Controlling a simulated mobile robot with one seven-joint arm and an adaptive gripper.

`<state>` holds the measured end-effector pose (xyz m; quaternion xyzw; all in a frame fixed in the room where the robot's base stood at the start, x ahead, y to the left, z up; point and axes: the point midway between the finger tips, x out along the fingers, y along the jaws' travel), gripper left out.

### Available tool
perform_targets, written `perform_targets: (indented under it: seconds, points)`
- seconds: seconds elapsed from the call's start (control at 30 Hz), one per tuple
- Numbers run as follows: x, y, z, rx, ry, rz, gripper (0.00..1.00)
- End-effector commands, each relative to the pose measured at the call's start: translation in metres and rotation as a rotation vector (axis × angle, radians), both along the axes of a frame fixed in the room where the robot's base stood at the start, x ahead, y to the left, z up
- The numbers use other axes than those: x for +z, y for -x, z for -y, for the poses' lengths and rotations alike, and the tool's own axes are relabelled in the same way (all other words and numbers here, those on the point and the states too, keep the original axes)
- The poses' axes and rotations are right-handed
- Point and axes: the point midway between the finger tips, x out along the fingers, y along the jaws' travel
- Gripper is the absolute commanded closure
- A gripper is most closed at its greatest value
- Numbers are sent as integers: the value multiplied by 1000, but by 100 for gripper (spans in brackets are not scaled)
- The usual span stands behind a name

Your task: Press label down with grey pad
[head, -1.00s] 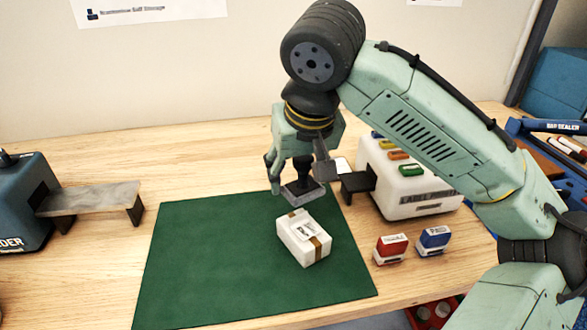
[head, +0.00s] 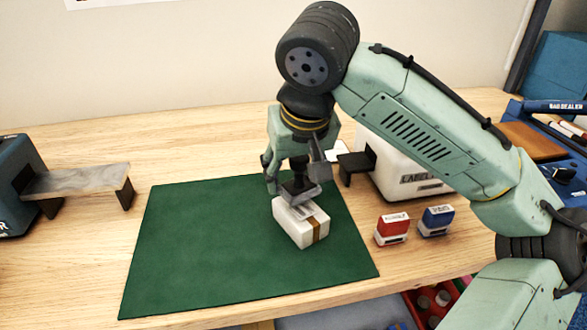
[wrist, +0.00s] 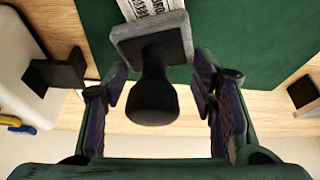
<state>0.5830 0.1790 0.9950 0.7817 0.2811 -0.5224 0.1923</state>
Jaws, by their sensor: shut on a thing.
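A small white carton (head: 291,230) with a brown tape strip sits on the green mat (head: 190,250). A white printed label (head: 311,209) lies on its top; part of it also shows in the wrist view (wrist: 148,8). My gripper (head: 296,174) is shut on the black handle (wrist: 152,95) of the grey pad (head: 299,193). The pad hangs flat, face down, over the far part of the carton's top and hides some of the label. In the wrist view the pad (wrist: 178,38) overlaps the label. I cannot tell whether pad and label touch.
A white label printer (head: 400,175) with a dark shelf (head: 354,164) stands right of my gripper. A red stamp (head: 391,230) and a blue stamp (head: 436,221) stand right of the mat. A blue machine with a grey ledge (head: 80,181) is at left. The mat's left half is clear.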

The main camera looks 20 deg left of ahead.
Motion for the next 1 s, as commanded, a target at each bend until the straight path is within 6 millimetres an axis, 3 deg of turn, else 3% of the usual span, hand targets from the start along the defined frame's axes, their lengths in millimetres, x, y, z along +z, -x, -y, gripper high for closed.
perform_targets:
  seconds: [1.0]
  points:
    - [-24,0,0,0,-1,0,74]
